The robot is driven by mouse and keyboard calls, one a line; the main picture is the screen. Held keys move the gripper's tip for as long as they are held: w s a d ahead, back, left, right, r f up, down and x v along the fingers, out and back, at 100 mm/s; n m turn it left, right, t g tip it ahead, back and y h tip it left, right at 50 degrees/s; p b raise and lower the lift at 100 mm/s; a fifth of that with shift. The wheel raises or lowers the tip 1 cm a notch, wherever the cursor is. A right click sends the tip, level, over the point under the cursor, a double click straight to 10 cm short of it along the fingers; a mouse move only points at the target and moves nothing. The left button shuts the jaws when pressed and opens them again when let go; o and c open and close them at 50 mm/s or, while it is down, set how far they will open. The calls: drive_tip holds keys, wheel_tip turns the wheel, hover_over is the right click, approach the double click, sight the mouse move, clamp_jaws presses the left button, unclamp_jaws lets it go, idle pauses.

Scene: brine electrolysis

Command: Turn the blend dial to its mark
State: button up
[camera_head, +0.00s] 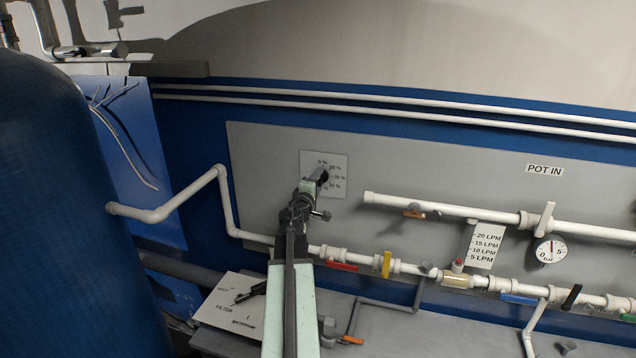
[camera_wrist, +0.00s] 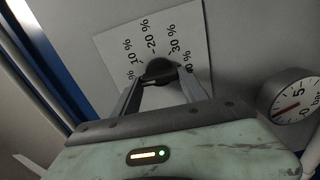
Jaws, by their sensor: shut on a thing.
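The blend dial is a dark round knob (camera_wrist: 160,67) on a pale plate (camera_wrist: 112,42) printed with percent labels, among them 10, 20 and 30 %. The same plate (camera_head: 340,161) is on the grey wall panel in the head view, partly covered by my arm. My gripper (camera_wrist: 160,80) is shut on the dial, with one finger on each side of the knob. In the head view my gripper (camera_head: 318,178) reaches the plate from below. The dial's pointer and its target mark cannot be made out.
White pipes with coloured valve handles, such as a red one (camera_head: 341,266) and a yellow one (camera_head: 386,264), run below and right of the dial. A pressure gauge (camera_head: 550,251) is at the right. A large blue tank (camera_head: 50,200) stands at the left.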

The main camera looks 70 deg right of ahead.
drive_tip(key=shift+a+f+n, duration=0.1)
drive_tip(key=shift+n, duration=0.3)
drive_tip(key=o, duration=1.4)
drive_tip(key=shift+a, duration=0.1)
drive_tip(key=a, duration=0.7)
drive_tip(key=shift+s+a, duration=0.2)
drive_tip(key=shift+a, duration=0.05)
